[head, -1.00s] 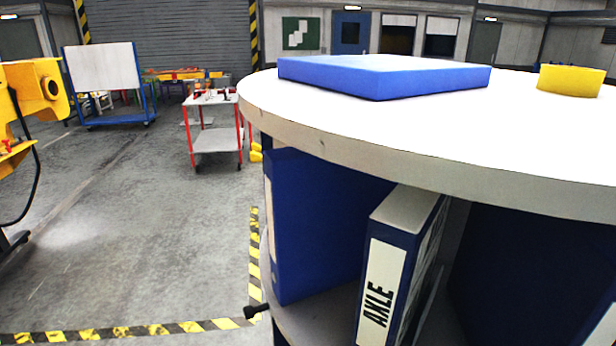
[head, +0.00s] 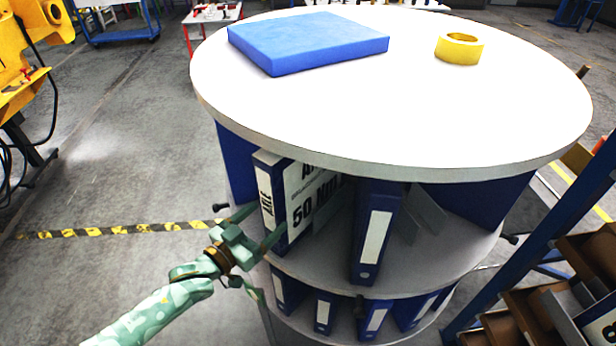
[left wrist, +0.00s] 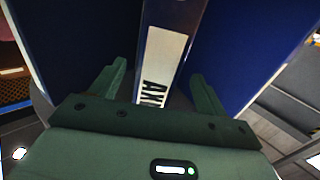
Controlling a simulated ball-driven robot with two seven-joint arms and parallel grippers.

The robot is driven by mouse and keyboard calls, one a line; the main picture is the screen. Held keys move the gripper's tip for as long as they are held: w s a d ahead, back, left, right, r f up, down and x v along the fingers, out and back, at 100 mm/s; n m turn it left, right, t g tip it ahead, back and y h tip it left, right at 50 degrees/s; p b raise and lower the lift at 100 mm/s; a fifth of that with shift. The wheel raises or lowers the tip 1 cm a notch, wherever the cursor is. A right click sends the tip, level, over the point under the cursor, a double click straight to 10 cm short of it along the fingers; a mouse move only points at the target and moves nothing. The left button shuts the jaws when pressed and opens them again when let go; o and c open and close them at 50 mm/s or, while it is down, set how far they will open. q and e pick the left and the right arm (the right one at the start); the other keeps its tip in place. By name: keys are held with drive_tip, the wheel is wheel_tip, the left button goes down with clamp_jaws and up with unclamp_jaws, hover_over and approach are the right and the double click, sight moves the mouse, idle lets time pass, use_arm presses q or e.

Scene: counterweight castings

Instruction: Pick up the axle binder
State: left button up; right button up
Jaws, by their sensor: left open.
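The axle binder (head: 266,196) is blue with a white spine label and stands in the upper tier of a round carousel shelf. Its printed side shows to the right of the spine in the head view. My left gripper (head: 257,226) is at the spine, with its pale green fingers open on either side of it. In the left wrist view the binder's label (left wrist: 160,65) shows between the two finger tips (left wrist: 158,75), its lower lettering partly hidden by the gripper body. Whether the fingers touch it cannot be told. My right gripper is not in view.
The carousel's white round top (head: 430,115) overhangs the binders and carries a blue flat box (head: 308,42) and a yellow tape roll (head: 459,48). Another blue binder (head: 375,235) stands to the right. Several binders fill the lower tier.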

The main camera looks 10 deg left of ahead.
sight(284, 203)
use_arm(q)
drive_tip(key=x, duration=0.2)
drive_tip(key=shift+w+d+r, duration=0.1)
drive_tip(key=shift+w+d, duration=0.1)
drive_tip(key=p+x, duration=0.1)
drive_tip(key=x, duration=0.3)
drive_tip(key=shift+w+d, duration=0.25)
drive_tip(key=shift+s+a, duration=0.15)
drive_tip(key=c, duration=1.6)
